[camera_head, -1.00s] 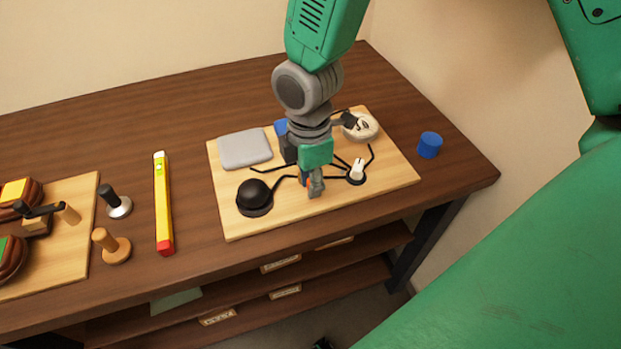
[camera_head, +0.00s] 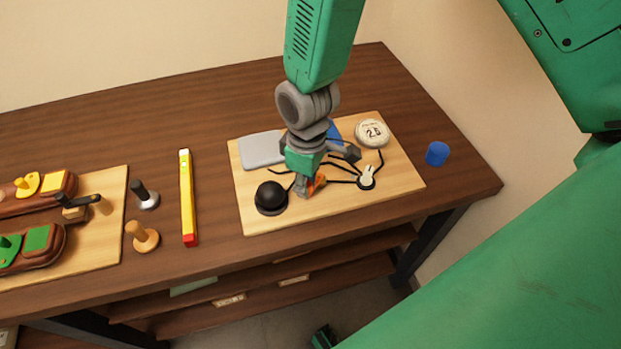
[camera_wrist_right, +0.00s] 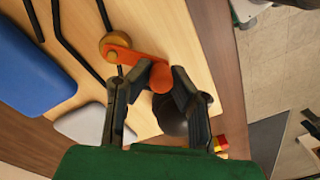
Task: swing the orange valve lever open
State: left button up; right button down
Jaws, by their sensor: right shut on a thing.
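The orange valve lever (camera_wrist_right: 140,60) shows in the right wrist view, running from a brass-coloured round pivot (camera_wrist_right: 108,42) to a rounded end between my fingers. In the head view, a small part of the orange lever (camera_head: 319,184) shows beside my fingers. My right gripper (camera_head: 304,190) reaches down to the board and is shut on the lever near its rounded end; its fingertips (camera_wrist_right: 150,74) also show in the wrist view. The gripper hides much of the lever and pivot in the head view. My left gripper is not in view.
The wooden board (camera_head: 340,207) also bears a black dome (camera_head: 270,197), a grey pad (camera_head: 262,149), a white round gauge (camera_head: 372,132), a white switch (camera_head: 367,176) and black lines. A yellow level (camera_head: 187,198) lies left. A blue cylinder (camera_head: 437,153) stands right.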

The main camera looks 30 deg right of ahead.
jog(key=shift+w+a+r+m+p, duration=0.15)
jog(key=shift+w+m+p, duration=0.25)
jog(key=shift+w+m, duration=0.45)
jog(key=shift+s+m, duration=0.15)
jog(key=shift+m, duration=0.1)
jog(key=c, duration=1.4)
grip_release()
jog(key=shift+s, duration=0.1)
jog(key=shift+c, duration=0.2)
jog(key=shift+r, duration=0.15)
notch_tip(320, 180, up, 11)
jog(key=shift+d+r, duration=0.2)
jog(key=shift+d, duration=0.05)
